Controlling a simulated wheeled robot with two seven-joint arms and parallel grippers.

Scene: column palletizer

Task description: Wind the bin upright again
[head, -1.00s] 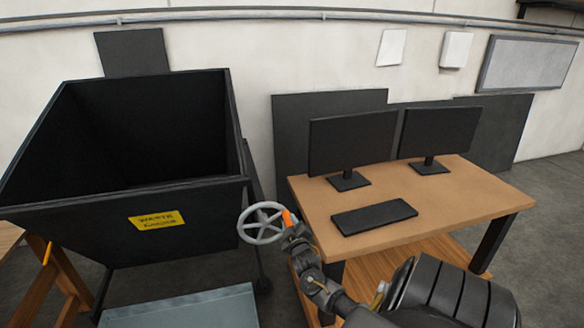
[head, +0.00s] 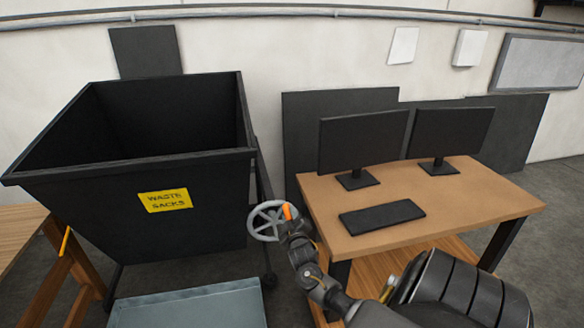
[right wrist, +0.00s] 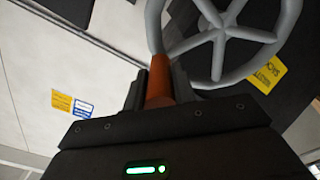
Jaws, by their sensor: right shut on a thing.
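The black bin (head: 95,210) with a yellow "WASTE SACKS" label (head: 165,200) stands at the left in the head view. Its open top faces up, and its front rim looks close to level. A grey spoked handwheel (head: 257,224) is at the bin's right side. It also shows in the right wrist view (right wrist: 222,84). My right gripper (head: 288,220) is shut on the wheel's orange handle (right wrist: 159,82), at the wheel's upper right in the head view. The fingers hide part of the handle. My left gripper is not in view.
A wooden desk (head: 440,208) with two monitors (head: 362,140) and a keyboard (head: 382,217) stands to the right, close to my right arm. A grey-blue flat-topped box (head: 190,308) is below the bin. A wooden frame (head: 60,262) stands at the left.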

